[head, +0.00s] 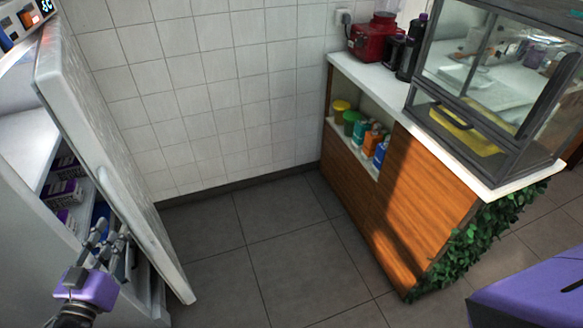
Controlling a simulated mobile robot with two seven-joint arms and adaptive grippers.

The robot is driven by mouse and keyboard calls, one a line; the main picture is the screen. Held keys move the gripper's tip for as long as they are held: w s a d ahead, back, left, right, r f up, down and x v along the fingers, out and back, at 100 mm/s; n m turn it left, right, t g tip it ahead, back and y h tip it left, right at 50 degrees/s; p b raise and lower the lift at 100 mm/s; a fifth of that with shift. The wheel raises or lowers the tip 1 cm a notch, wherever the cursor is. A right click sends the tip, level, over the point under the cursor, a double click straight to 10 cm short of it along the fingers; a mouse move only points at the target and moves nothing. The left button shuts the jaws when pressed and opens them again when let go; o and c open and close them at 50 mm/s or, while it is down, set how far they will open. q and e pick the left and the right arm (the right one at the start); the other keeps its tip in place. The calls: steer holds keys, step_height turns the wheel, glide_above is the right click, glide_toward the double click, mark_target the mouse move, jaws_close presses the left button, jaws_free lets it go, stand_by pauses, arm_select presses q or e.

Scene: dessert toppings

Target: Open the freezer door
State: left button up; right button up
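The white freezer (25,140) stands at the left. Its door (88,120) stands open, swung away from the body, with a wide gap that shows the shelves inside. My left gripper (112,246) is at the lower left, in the gap on the inner side of the door, with its grey fingers close to the door. The fingers are spread apart and hold nothing that I can see. I cannot tell whether they touch the door. My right gripper's fingers are not in view.
Several purple-and-white packages (65,190) lie on the freezer shelves. The tiled floor (275,250) right of the door is clear. A wooden counter (425,190) with a glass display case (490,90), a red machine (372,42) and leaves (480,240) stands at the right.

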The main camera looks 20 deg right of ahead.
mark_target(123, 214)
arm_select(q)
steer(key=x, duration=0.7)
steer(key=shift+w+r, duration=0.1)
steer(key=shift+w, duration=0.15)
jaws_close()
